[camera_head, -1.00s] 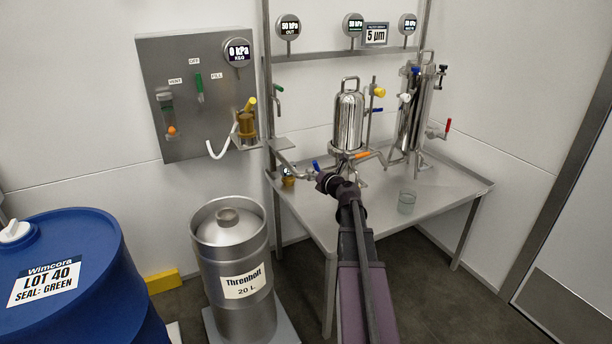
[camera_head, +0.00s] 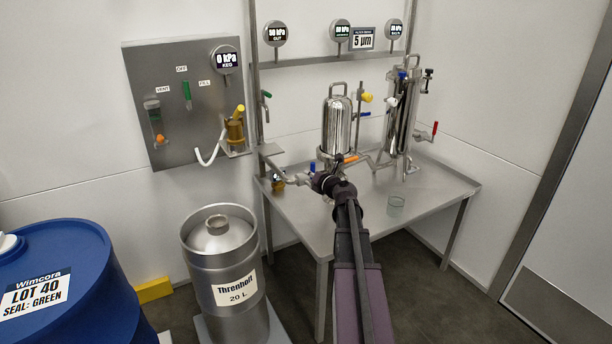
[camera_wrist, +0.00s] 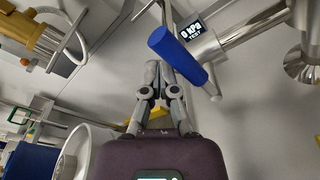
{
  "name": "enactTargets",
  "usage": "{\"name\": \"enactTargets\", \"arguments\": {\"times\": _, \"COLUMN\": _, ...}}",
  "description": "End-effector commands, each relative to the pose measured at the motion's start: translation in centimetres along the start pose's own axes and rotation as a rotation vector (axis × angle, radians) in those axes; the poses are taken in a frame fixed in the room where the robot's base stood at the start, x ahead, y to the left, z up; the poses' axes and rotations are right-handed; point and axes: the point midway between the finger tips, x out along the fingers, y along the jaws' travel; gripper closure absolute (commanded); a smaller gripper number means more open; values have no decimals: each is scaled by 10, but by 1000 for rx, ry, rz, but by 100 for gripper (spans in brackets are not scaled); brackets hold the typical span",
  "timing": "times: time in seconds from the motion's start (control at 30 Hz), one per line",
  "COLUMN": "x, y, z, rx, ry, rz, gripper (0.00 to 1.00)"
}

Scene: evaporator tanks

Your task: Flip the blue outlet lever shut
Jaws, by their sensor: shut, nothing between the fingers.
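The blue outlet lever (camera_wrist: 178,55) is a thick blue grip on a steel pipe fitting, seen large in the wrist view. It slants from upper left to lower right. A small piece of it (camera_head: 313,167) shows in the head view, just behind the end of my arm. My gripper (camera_wrist: 159,66) is shut and empty. Its fingertips are close to the left side of the blue lever; I cannot tell whether they touch. In the head view my wrist hides the fingers and part of the fitting. A small display (camera_wrist: 193,29) by the pipe reads 0 kPa TEST.
The steel filter housing (camera_head: 337,125) with an orange handle (camera_head: 351,159) stands behind my wrist on the steel table (camera_head: 428,190). A brass fitting with a white hose (camera_head: 208,152) is at left. The keg (camera_head: 222,262) stands left of the table.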

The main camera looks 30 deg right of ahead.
Motion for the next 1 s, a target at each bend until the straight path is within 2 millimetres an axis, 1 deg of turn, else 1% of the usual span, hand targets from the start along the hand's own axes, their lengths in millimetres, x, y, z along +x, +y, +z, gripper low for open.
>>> {"name": "enactTargets", "arguments": {"times": 0.03, "x": 0, "y": -3, "z": 4, "rx": 1, "ry": -9, "rz": -8, "gripper": 100}}
{"name": "enactTargets", "arguments": {"times": 0.1, "x": 0, "y": -4, "z": 4, "rx": 1, "ry": -9, "rz": -8, "gripper": 100}}
{"name": "enactTargets", "arguments": {"times": 0.3, "x": 1, "y": 0, "z": 1, "rx": 1, "ry": -8, "rz": -7, "gripper": 100}}
{"name": "enactTargets", "arguments": {"times": 0.47, "x": 3, "y": 10, "z": -7, "rx": 0, "ry": -5, "rz": -4, "gripper": 100}}
{"name": "enactTargets", "arguments": {"times": 0.73, "x": 8, "y": 32, "z": -24, "rx": -1, "ry": -1, "rz": -2, "gripper": 100}}
{"name": "enactTargets", "arguments": {"times": 0.8, "x": -5, "y": 29, "z": -24, "rx": 0, "ry": -3, "rz": -4, "gripper": 100}}
{"name": "enactTargets", "arguments": {"times": 1.0, "x": -32, "y": 27, "z": -26, "rx": 0, "ry": -2, "rz": -3, "gripper": 100}}
